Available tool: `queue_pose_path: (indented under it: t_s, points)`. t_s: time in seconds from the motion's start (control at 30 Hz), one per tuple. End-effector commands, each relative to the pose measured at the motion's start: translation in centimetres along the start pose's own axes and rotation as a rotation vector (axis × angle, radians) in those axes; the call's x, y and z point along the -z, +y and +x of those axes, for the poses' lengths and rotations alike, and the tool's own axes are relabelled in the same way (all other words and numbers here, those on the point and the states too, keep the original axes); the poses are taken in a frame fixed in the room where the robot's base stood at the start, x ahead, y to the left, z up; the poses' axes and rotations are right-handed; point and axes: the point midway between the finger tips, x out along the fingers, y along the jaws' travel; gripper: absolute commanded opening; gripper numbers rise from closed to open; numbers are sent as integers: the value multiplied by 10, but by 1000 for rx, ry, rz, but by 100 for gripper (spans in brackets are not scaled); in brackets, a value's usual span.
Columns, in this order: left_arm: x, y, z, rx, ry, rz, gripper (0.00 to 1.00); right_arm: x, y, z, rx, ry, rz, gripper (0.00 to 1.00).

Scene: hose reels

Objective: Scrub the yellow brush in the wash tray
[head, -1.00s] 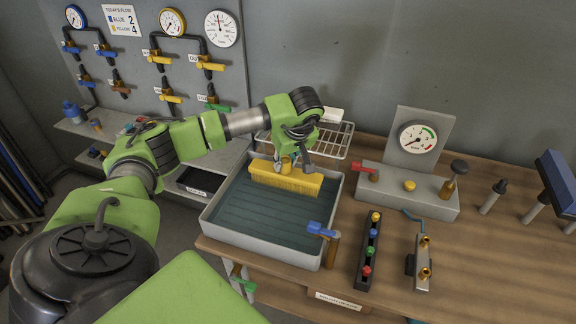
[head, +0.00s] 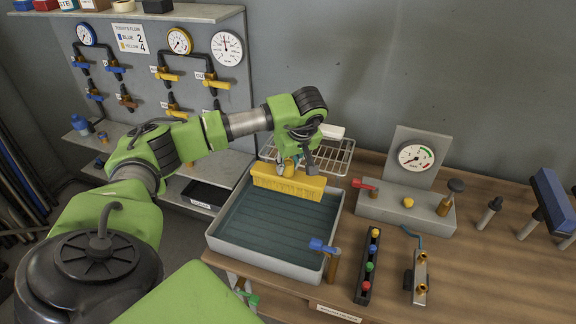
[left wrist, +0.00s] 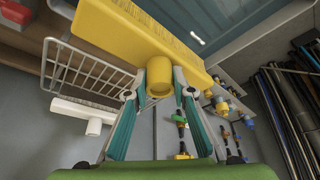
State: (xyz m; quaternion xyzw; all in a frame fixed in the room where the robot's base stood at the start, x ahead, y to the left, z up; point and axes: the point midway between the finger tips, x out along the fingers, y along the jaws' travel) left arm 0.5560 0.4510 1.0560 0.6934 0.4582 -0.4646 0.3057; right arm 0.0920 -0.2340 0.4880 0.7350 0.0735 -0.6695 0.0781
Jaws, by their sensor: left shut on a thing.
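The yellow brush (head: 288,182) is a long block with a round grip on top. It is over the back part of the grey wash tray (head: 262,262), which has a dark ribbed floor. My left gripper (head: 288,168) is shut on the brush's grip from above. In the left wrist view the brush (left wrist: 150,35) spans the top, with its round grip between the two fingers of my left gripper (left wrist: 160,88). I cannot tell whether the bristles touch the tray floor. My right gripper is not in view.
A white wire rack (head: 335,155) stands behind the tray. A blue-handled tap (head: 325,250) is at the tray's front right corner. A gauge stand (head: 405,205) and a strip of coloured knobs (head: 369,265) are to the right. Valves and gauges are on the wall.

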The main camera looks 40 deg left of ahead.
Motion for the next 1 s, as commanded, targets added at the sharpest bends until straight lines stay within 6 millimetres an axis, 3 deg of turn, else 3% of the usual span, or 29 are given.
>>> queue_pose_path:
  t_s: [0.1, 1.0]
  points:
    - [7, 0, -16, -2, 1, -1, 0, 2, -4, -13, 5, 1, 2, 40]
    - [41, 0, -99, -1, 1, 0, 0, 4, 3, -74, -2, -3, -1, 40]
